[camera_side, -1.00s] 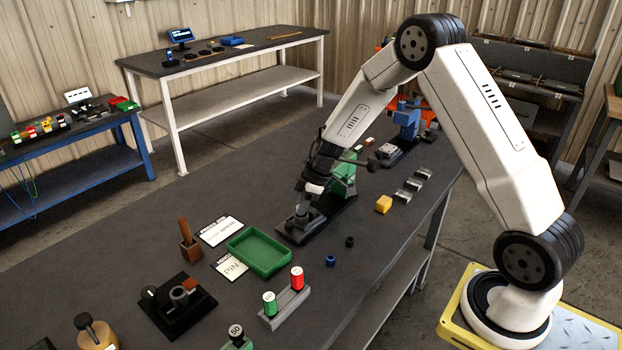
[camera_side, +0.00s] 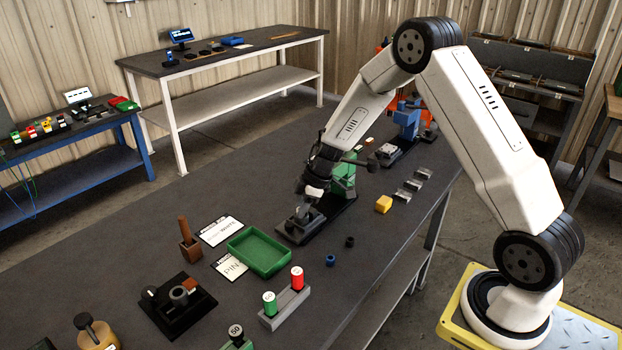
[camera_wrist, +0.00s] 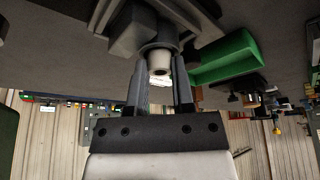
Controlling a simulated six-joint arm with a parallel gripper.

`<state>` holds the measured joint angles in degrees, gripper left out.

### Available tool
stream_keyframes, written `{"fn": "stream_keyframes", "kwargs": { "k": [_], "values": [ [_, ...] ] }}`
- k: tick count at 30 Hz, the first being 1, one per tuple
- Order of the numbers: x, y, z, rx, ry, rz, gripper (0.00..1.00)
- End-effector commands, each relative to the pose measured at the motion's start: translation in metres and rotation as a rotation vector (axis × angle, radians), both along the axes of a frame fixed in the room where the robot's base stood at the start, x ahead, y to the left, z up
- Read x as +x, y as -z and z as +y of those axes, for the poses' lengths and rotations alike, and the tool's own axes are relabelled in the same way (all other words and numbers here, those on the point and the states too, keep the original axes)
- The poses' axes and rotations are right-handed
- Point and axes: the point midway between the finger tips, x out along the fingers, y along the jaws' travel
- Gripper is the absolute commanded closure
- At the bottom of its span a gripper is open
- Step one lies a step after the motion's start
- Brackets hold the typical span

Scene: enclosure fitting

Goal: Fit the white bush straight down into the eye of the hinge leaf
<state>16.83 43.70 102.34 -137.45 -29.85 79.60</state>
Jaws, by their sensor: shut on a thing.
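The white bush (camera_wrist: 158,61) is between the two fingers of my gripper (camera_wrist: 161,88) in the wrist view, and the fingers are shut on it. The hinge leaf (camera_wrist: 130,32) is dark grey, with its round eye (camera_wrist: 157,45) directly beyond the far end of the bush. The bush looks in line with the eye; I cannot tell whether it is touching or partly inside.
A green tray (camera_side: 285,262) lies left of the dark base (camera_side: 340,218).

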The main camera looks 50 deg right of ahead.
Motion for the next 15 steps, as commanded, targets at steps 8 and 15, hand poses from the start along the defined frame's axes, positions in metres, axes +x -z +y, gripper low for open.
{"fn": "stream_keyframes", "kwargs": {
  "k": [8,15],
  "values": [
    [-0.0001,-0.0007,-0.0001,-0.001,0.000,0.001,1.00],
    [-0.0001,-0.0069,-0.0001,-0.001,-0.002,0.000,1.00]
  ]
}}
